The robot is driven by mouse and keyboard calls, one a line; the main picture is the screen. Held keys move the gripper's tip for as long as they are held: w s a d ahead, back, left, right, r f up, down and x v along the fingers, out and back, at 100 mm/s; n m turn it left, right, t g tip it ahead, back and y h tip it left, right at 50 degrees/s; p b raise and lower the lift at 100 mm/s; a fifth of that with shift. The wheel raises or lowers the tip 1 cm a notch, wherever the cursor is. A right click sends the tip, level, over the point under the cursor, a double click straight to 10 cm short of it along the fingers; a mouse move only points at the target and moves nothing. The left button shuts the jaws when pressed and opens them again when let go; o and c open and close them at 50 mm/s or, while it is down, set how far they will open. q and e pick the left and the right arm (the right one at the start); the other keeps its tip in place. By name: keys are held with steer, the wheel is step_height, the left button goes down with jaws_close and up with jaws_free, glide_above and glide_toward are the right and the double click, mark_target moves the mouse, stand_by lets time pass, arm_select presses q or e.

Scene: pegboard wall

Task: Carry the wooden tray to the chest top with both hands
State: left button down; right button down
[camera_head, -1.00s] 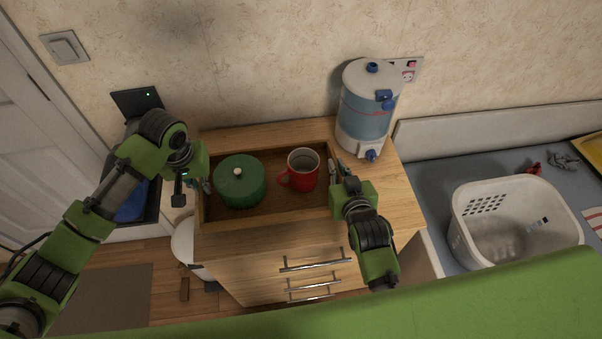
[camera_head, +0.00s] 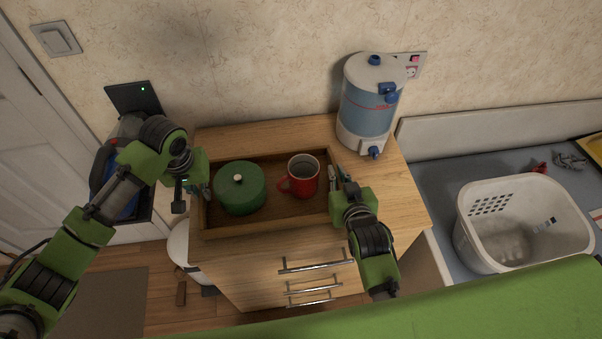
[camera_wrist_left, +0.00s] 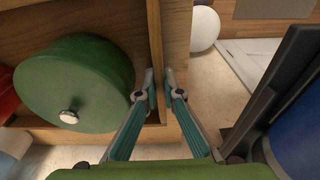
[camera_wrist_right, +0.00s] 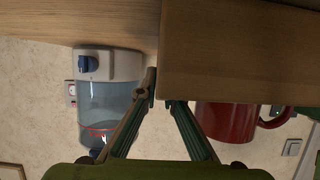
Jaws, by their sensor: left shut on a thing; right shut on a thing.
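The wooden tray (camera_head: 275,224) is over the chest top (camera_head: 408,196), close to its front edge; I cannot tell whether it touches the top. A green lidded pot (camera_head: 240,194) stands in its left part and a red mug (camera_head: 302,180) in its right part, both upright. My left gripper (camera_head: 206,190) is shut on the tray's left wall, which also shows between the fingers in the left wrist view (camera_wrist_left: 155,60). My right gripper (camera_head: 338,178) is shut on the right wall, seen in the right wrist view (camera_wrist_right: 225,50). The tray's underside is hidden.
A blue and white water dispenser (camera_head: 368,105) stands at the chest's back right, close to the tray's right back corner. A white basket (camera_head: 515,220) sits on the counter at right. A dark bin with blue (camera_head: 125,205) is left of the chest. Drawers face me.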

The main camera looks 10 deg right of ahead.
arm_select(q)
steer(key=c, duration=2.3)
jaws_free()
steer(key=shift+a, duration=0.15)
arm_select(e)
steer(key=c, duration=2.3)
jaws_free()
steer(key=shift+d, duration=0.1)
arm_select(q)
steer(key=shift+o, duration=0.6)
arm_select(e)
steer(key=shift+o, duration=0.6)
arm_select(q)
steer(key=shift+s, duration=0.1)
arm_select(e)
steer(key=shift+s, duration=0.1)
arm_select(q)
step_height(320, 180, up, 12)
steer(key=s, duration=0.1)
steer(key=shift+s, duration=0.4)
arm_select(e)
steer(key=v, duration=1.2)
steer(key=shift+f, duration=0.1)
arm_select(q)
steer(key=shift+f, duration=0.1)
arm_select(e)
steer(key=shift+s, duration=0.1)
